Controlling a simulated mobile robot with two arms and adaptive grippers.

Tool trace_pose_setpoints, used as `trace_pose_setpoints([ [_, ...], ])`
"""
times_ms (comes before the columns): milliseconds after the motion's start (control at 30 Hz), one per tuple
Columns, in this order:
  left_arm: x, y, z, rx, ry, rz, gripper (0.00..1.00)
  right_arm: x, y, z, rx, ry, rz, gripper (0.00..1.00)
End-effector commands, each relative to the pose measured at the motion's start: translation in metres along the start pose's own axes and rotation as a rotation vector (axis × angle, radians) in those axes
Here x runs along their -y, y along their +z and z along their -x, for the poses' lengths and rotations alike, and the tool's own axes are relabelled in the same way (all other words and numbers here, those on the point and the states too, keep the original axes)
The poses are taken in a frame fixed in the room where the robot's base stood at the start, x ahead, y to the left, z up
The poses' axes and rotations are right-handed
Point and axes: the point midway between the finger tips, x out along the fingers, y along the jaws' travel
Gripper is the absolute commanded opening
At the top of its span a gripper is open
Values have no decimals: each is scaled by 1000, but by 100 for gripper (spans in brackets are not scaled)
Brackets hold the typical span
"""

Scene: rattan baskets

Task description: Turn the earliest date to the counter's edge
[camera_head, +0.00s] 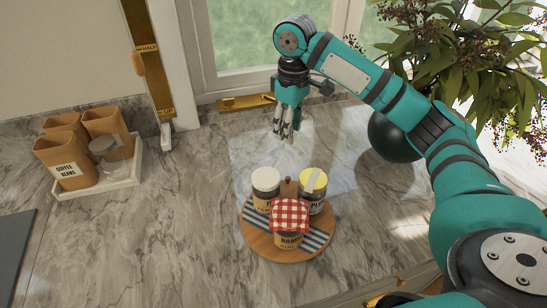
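Three jars stand on a round wooden board (252,241) that bears a blue-and-white striped pattern. A jar with a white lid (266,178) is at back left. A jar with a yellow lid (314,181) and a pale strip across it is at back right. A jar with a red-checked cloth cover (289,214) is in front; its label starts "DAM". A wooden knob (288,187) rises between them. The dates are too small to read. My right gripper (284,134) points down behind the board, apart from the jars and empty; its finger gap is unclear. My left gripper is out of view.
A white tray (98,187) with wooden canisters and a glass jar stands at left. A dark round vase (393,137) with a leafy plant is at back right. The counter's front edge (375,287) shows at lower right. The marble counter left of the board is clear.

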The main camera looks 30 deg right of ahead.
Motion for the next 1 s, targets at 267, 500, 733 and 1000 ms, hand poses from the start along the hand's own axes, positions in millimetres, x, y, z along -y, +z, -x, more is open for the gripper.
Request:
trace_pose_setpoints([
  [267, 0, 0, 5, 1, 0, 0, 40, 0, 1, -26, 6, -2, 0, 39],
  [500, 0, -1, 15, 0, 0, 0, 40, 0, 1, -77, 5, -1, -1, 39],
  [733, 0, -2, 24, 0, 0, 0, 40, 1, 1, -126, 5, -2, 0, 39],
  [1000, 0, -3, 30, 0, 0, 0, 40, 0, 0, -165, 1, -1, 1, 39],
])
